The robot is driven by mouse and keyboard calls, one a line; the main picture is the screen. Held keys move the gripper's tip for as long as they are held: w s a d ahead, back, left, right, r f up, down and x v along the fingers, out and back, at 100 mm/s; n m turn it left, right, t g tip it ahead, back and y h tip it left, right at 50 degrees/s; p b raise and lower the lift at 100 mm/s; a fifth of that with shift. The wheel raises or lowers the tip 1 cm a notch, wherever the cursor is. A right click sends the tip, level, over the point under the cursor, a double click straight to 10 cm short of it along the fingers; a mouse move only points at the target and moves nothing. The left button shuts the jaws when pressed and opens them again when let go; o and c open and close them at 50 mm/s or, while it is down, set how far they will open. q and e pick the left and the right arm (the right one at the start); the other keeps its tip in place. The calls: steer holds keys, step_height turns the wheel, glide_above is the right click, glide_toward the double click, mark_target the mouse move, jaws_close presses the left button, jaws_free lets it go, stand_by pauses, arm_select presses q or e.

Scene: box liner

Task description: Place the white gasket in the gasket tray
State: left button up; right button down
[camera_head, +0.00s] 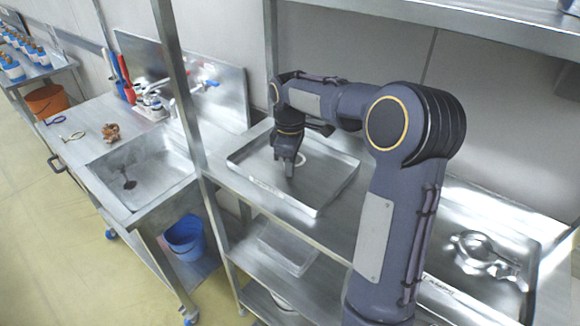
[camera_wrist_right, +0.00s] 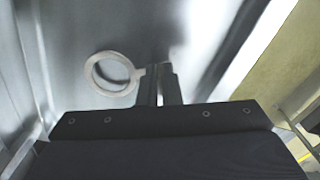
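The white gasket (camera_wrist_right: 110,74) is a flat pale ring with a short tab. In the wrist view its tab reaches the fingers of my right gripper (camera_wrist_right: 161,72). The fingers stand close together with a narrow gap; I cannot tell whether they grip the tab. In the head view my right gripper (camera_head: 289,172) points down inside a shallow metal tray (camera_head: 320,205) with a label on its front wall. The ring (camera_head: 301,159) shows just right of the fingers; I cannot tell whether it touches the tray floor. My left gripper is out of view.
A second metal tray (camera_head: 455,295) at right holds shiny metal parts. A shelf post (camera_head: 178,90) stands left of the labelled tray. A sink (camera_head: 145,175) lies farther left. A shelf (camera_head: 450,22) overhangs the bench.

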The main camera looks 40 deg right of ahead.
steer(key=shift+f, duration=0.5)
steer(key=shift+f, duration=0.1)
steer(key=c, duration=1.6)
jaws_free()
step_height(320, 180, up, 11)
steer(key=shift+w, duration=0.1)
steer(key=s+a+m+t+y, duration=0.3)
steer(key=s+a, duration=0.4)
steer(key=s, duration=0.6)
steer(key=s+a+f+m+t, duration=0.1)
steer(key=s+a+f+m, duration=0.1)
steer(key=s+a+f, duration=0.1)
steer(key=s+a+f+m, duration=0.2)
steer(key=s+a+f, duration=0.1)
steer(key=s, duration=0.1)
steer(key=s+a+f+m+t, duration=0.1)
steer(key=s+a+f+m, duration=0.1)
steer(key=s+a+f, duration=0.1)
steer(key=shift+s+m+t+y, duration=0.3)
steer(key=shift+s+y, duration=0.1)
steer(key=shift+s, duration=0.1)
